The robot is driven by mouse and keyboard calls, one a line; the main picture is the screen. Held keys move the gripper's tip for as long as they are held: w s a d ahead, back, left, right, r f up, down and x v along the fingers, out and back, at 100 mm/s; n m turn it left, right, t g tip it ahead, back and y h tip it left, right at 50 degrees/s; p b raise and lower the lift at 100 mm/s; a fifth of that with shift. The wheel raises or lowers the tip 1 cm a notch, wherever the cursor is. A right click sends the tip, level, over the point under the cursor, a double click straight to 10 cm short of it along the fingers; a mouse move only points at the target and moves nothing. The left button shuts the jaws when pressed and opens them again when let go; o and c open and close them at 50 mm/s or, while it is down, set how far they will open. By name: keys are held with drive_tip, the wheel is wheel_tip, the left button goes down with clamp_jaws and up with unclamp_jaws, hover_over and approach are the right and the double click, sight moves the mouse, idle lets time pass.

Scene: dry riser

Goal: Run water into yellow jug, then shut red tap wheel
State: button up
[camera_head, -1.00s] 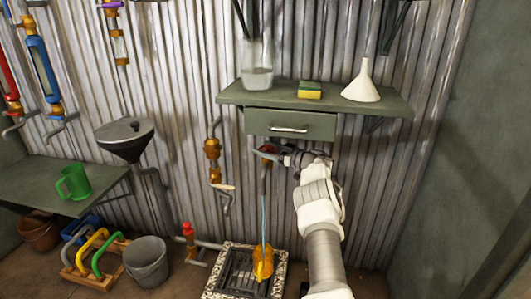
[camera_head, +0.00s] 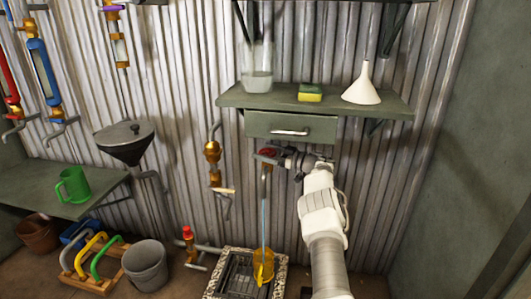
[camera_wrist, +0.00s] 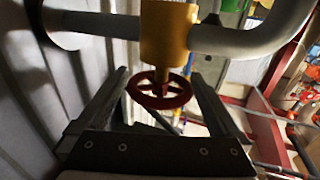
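The red tap wheel (camera_head: 267,152) sits on a pipe at the corrugated wall, below the drawer. A thin stream of water (camera_head: 264,218) falls from the spout into the yellow jug (camera_head: 262,272), which stands upright on the floor drain grate. The jug's water level is not clear. My gripper (camera_head: 283,156) is just right of the wheel. In the wrist view my gripper (camera_wrist: 161,78) is open, with one finger on each side of the red wheel (camera_wrist: 160,92) and gaps between. The wheel hangs from a brass valve body (camera_wrist: 167,35).
A drawer (camera_head: 291,126) and shelf (camera_head: 350,105) with a glass vessel, sponge and white funnel (camera_head: 362,86) are just above my gripper. Another brass valve (camera_head: 212,152) is to the left. A grey bucket (camera_head: 146,263) and green jug (camera_head: 73,184) stand further left.

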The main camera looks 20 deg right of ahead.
drive_tip(key=shift+s+d+r, duration=0.1)
drive_tip(key=shift+s+d, duration=0.2)
drive_tip(key=p+v, duration=0.5)
drive_tip(key=v, duration=1.1)
drive_tip(key=shift+s+d, duration=0.15)
drive_tip(key=shift+s, duration=0.15)
